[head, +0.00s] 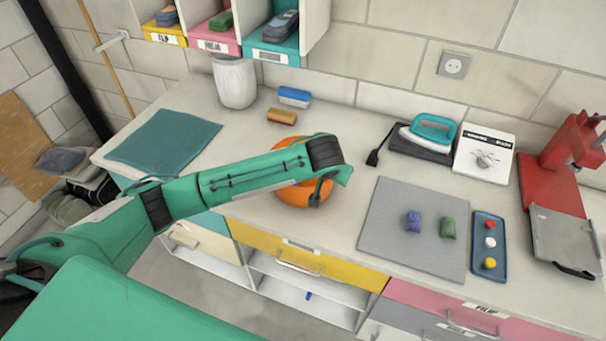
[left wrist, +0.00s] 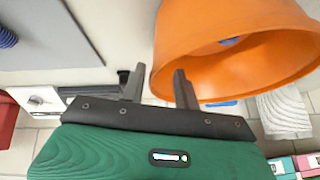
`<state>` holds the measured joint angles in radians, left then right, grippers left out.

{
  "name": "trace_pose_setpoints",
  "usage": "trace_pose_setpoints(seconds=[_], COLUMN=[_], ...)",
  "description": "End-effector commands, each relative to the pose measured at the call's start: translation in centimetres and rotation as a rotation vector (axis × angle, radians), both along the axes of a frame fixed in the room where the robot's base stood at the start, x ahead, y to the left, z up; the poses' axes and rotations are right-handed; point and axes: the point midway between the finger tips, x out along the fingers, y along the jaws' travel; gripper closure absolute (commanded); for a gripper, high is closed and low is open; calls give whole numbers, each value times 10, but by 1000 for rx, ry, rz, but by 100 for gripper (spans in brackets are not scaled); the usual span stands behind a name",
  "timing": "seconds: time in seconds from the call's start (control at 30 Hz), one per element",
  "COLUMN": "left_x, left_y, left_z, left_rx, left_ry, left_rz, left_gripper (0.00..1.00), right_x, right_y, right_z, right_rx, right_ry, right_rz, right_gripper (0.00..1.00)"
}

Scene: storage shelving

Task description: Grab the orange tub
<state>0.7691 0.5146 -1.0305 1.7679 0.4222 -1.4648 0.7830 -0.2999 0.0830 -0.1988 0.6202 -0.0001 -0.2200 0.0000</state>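The orange tub (head: 302,192) stands on the light worktop, partly hidden behind my left arm in the head view. In the left wrist view the tub (left wrist: 230,62) fills the upper right, with its open mouth showing and a small blue thing visible inside. My left gripper (left wrist: 157,84) is open. One finger overlaps the tub's mouth and the other is left of the tub, so the near rim lies between them in the picture. I cannot tell whether either finger touches it. In the head view this gripper (head: 318,192) is at the tub, mostly hidden. My right gripper is not in view.
A white bin (head: 235,82), a blue box (head: 294,97) and an orange-brown brush (head: 282,116) stand behind the tub. A teal cloth (head: 165,140) lies left. A grey mat (head: 395,235) and an iron (head: 430,131) are to the right. Cubbies (head: 277,35) hang above.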

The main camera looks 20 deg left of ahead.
Motion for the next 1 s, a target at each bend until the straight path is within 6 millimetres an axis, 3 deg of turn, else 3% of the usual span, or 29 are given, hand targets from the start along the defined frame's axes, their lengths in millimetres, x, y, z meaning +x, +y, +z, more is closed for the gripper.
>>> trace_pose_setpoints(seconds=[0.13,0.3,0.6,0.77,1.0], left_x=[9,18,20,20,20], left_y=[-3,-3,-3,-3,-3], left_z=[-16,-33,-38,-38,-37], left_rx=[3,1,1,1,0], left_ry=[1,1,0,0,0], left_rz=[2,1,-1,-1,0], left_gripper=[69,69,69,100,100], right_x=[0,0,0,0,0], right_y=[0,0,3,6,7], right_z=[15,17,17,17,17], right_rx=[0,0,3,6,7], right_ry=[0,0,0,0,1], right_rz=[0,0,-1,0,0], right_gripper=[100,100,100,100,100])
